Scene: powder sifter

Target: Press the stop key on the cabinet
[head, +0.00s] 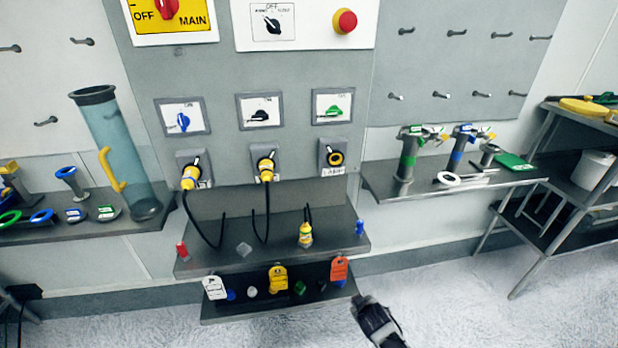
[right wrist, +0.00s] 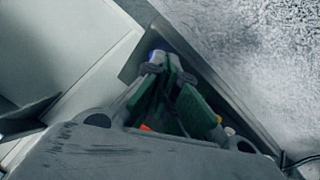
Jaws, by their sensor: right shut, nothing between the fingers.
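A red round push button (head: 345,21) sits on a white panel (head: 305,38) high on the grey cabinet (head: 285,80), at the top of the head view. A black rotary switch (head: 272,24) is on the same panel, left of the button. My right gripper (head: 362,303) is shut and empty. In the head view it is far below the button, beside the right end of the lower shelf, and apart from the cabinet front. The right wrist view does not show the button. My left gripper is not in view.
A yellow MAIN panel with a red switch (head: 166,8) is left of the white panel. Below are several smaller switches and yellow plugs (head: 191,176) with black cables. The lower cabinet shelf (head: 225,262) juts out. A side shelf (head: 420,190) holds tools.

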